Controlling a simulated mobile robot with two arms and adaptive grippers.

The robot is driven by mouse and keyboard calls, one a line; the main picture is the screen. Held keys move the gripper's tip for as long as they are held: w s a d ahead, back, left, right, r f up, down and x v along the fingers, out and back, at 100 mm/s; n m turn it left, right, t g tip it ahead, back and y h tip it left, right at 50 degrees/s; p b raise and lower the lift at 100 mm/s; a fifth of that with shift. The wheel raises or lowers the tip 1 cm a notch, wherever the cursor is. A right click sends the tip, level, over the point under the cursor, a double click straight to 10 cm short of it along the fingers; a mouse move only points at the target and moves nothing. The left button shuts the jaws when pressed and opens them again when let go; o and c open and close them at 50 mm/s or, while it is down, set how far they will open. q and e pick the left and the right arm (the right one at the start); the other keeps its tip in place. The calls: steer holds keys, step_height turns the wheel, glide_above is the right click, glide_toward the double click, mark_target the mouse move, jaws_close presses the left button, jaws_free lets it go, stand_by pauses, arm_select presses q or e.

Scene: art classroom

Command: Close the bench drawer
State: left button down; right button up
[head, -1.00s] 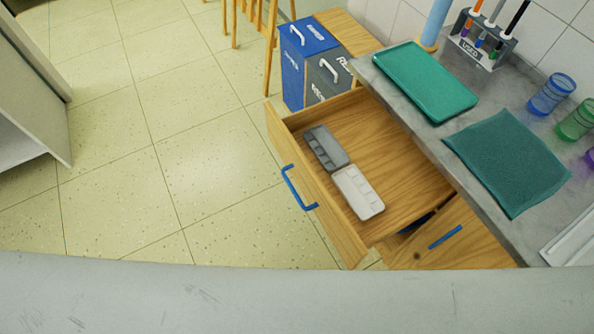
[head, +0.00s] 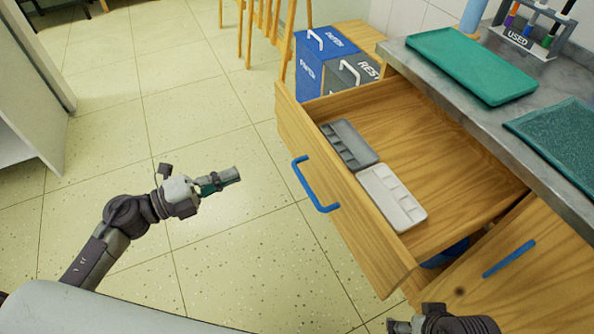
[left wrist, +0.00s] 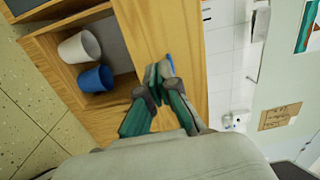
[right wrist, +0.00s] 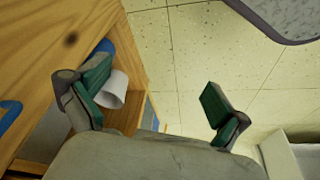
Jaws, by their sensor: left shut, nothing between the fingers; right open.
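The bench drawer (head: 440,140) is pulled far out, with a blue handle (head: 315,184) on its wooden front. A grey paint tray (head: 348,145) and a white paint tray (head: 391,197) lie inside it. My left gripper (head: 238,175) is shut and empty, in the air left of the drawer front and apart from the handle. In the left wrist view its fingers (left wrist: 160,75) point at a wooden panel, with a bit of blue behind them. My right gripper (head: 395,325) is at the bottom edge of the head view, below the drawer. In the right wrist view its fingers (right wrist: 155,90) are spread and empty.
A lower front (head: 560,260) with a blue handle (head: 508,258) is below the drawer. The grey benchtop holds a green tray (head: 470,65) and a green mat (head: 565,140). Blue and grey bins (head: 325,45) stand behind. The tiled floor (head: 215,110) left of the drawer is clear.

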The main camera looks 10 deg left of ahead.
arm_select(q)
steer(key=m, duration=0.1)
glide_toward(303, 152)
steer(key=x, duration=0.6)
steer(key=shift+w+d, duration=0.4)
steer(key=shift+d, duration=0.2)
arm_select(e)
steer(key=shift+v, duration=0.95)
